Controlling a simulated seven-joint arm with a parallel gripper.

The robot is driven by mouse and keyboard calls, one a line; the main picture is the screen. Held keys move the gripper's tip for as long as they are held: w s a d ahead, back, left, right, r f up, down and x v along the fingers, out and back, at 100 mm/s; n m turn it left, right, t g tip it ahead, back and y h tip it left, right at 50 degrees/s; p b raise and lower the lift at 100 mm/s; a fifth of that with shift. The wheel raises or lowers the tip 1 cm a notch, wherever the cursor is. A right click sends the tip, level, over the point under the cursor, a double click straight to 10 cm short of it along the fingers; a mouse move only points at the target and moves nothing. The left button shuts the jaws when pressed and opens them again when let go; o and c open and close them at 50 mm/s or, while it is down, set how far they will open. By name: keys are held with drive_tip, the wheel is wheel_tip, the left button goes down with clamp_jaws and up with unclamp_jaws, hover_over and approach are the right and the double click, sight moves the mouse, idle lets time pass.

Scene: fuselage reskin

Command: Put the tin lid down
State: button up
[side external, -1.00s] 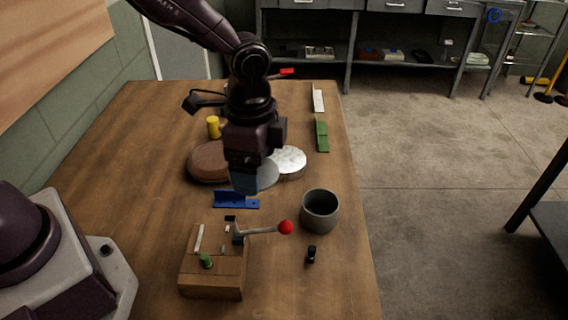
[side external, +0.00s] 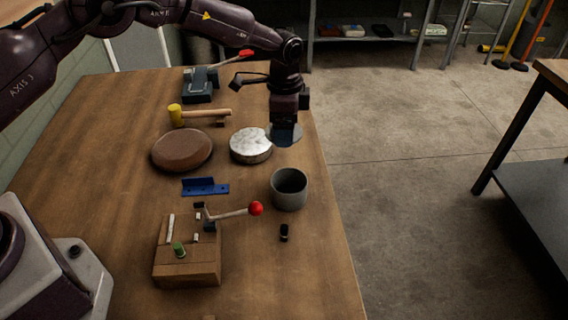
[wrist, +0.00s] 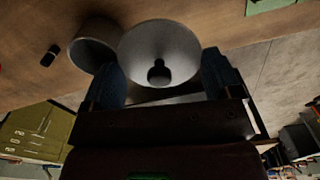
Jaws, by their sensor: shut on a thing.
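My gripper (side external: 285,126) is above the right part of the wooden bench, just right of a round silver tin (side external: 250,144). It is shut on the tin lid (side external: 288,137), a thin grey disc held in the air below the fingers. In the wrist view the lid (wrist: 158,38) is a round grey plate with a dark knob (wrist: 158,73) between the two blue fingers of my gripper (wrist: 160,80). The lid's exact height above the bench is hard to tell.
A grey pot (side external: 290,189) stands just in front of the lid, with a small black item (side external: 284,233) nearer. A brown round pad (side external: 182,150), mallet (side external: 205,113), blue bracket (side external: 205,187) and wooden toggle-clamp block (side external: 187,262) lie to the left. The bench's right edge is close.

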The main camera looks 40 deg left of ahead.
sight(285, 164)
drive_tip(key=shift+w+r, duration=0.1)
drive_tip(key=shift+w, duration=0.15)
wheel_tip(285, 164, down, 10)
drive_tip(key=shift+s+r, duration=0.15)
drive_tip(key=shift+r, duration=0.05)
drive_tip(key=shift+f, duration=0.2)
drive_tip(key=o, duration=0.6)
drive_tip(key=shift+r, duration=0.1)
